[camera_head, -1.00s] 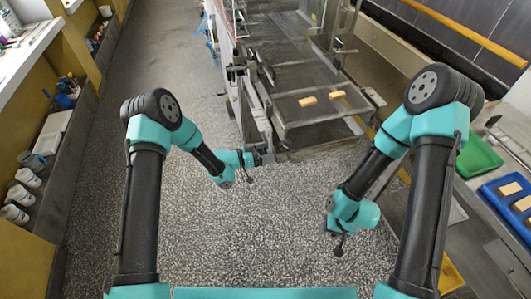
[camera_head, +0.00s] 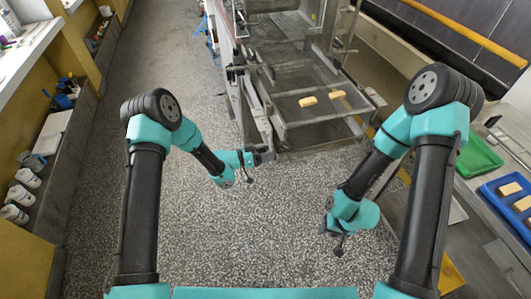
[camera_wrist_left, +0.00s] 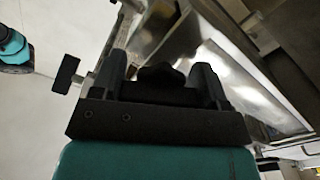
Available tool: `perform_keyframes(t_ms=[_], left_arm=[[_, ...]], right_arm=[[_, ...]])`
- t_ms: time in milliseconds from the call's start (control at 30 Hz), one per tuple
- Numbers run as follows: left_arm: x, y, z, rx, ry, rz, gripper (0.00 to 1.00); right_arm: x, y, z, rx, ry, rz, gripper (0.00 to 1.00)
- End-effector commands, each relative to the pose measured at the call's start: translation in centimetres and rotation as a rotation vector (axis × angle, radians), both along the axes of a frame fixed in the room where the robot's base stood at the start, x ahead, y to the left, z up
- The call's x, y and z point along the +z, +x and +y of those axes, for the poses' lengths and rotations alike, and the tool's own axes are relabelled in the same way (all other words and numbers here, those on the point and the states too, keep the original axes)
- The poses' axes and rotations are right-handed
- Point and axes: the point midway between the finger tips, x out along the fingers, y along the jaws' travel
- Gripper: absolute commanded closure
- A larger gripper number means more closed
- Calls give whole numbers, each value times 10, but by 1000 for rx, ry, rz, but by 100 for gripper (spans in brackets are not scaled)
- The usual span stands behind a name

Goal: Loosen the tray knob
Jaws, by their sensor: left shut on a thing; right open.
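A dark lobed knob (camera_wrist_left: 160,76) shows between the two fingers of my left gripper in the left wrist view; I take it to be the tray knob. My left gripper (camera_head: 265,154) is shut on it, at the near left corner of the machine frame in the head view. The knob is too small and covered to make out in the head view. The shiny metal tray (camera_wrist_left: 215,65) lies behind the fingers in the left wrist view. My right gripper (camera_head: 338,240) is open and empty, low over the speckled floor, away from the machine.
A black T-shaped handle (camera_wrist_left: 66,75) sticks out left of the fingers in the left wrist view. Two tan bars (camera_head: 308,101) lie on the machine's mesh. A green tray (camera_head: 480,155) and a blue tray (camera_head: 490,192) stand at the right. The floor between my arms is clear.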

Motion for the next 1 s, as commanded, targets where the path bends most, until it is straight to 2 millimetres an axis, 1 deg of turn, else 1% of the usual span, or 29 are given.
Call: perform_keyframes(t_ms=[133,400,433,667,700,1000], left_arm=[[0,0,0,0,-17,56,56],[0,0,0,0,-20,63,56],[0,0,0,0,-20,63,31],[0,0,0,0,-19,62,9],[0,0,0,0,-19,62,6],[0,0,2,1,-19,62,6]], right_arm=[[0,0,0,0,0,0,57],[0,0,0,0,0,0,57],[0,0,0,0,0,0,57],[0,0,0,0,0,0,57],[0,0,0,0,0,0,57],[0,0,0,0,0,0,57]])
